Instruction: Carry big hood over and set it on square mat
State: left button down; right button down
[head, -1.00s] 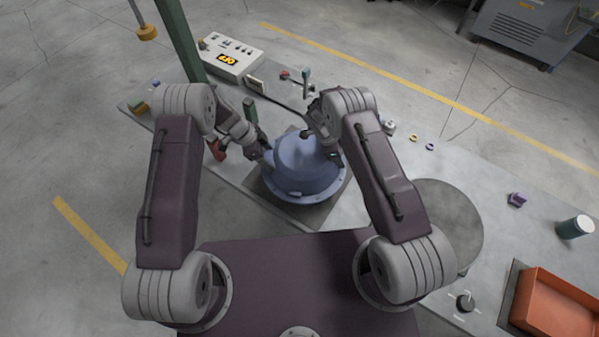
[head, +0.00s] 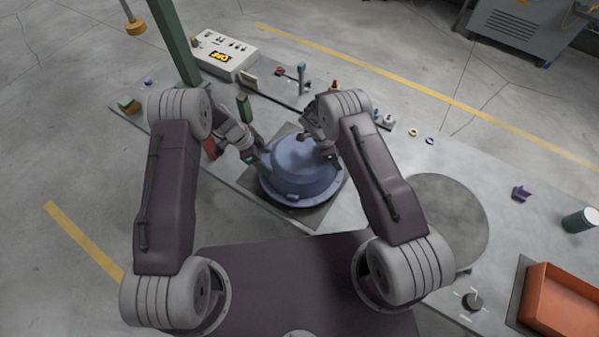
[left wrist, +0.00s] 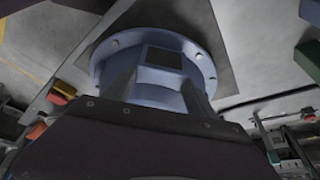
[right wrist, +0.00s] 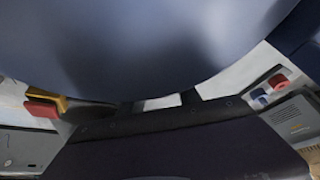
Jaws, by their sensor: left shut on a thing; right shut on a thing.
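The big hood (head: 300,172) is a blue dome with a wide bolted flange. It sits over the dark square mat (head: 316,217), whose corners show around the flange; I cannot tell whether it touches the mat. My left gripper (head: 262,160) is shut on the hood's left side, and my right gripper (head: 332,156) is shut on its upper right side. In the left wrist view the hood's flange (left wrist: 110,47) lies over the dark mat (left wrist: 232,60), with two dark fingers at the hood. In the right wrist view the hood's wall (right wrist: 150,40) fills the top and hides most of the fingers.
A grey round mat (head: 455,215) lies to the right on the table. An orange bin (head: 562,300) and a dark green cylinder (head: 580,221) are further right. A control box (head: 222,54) and a green post (head: 175,40) stand at the back left. Small parts line the back edge.

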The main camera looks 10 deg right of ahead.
pick_arm(q)
jog(key=shift+c, duration=2)
grip_release()
jog(key=shift+d, duration=0.4)
pick_arm(e)
jog(key=c, duration=0.9)
grip_release()
jog(key=shift+a+f, duration=0.1)
jog(key=shift+a, duration=0.3)
jog(key=shift+c, duration=0.2)
pick_arm(q)
jog(key=shift+o, duration=0.6)
jog(key=shift+s, duration=0.15)
pick_arm(e)
jog(key=shift+o, duration=0.5)
pick_arm(q)
jog(key=shift+r+p, duration=0.15)
jog(key=shift+p, duration=0.15)
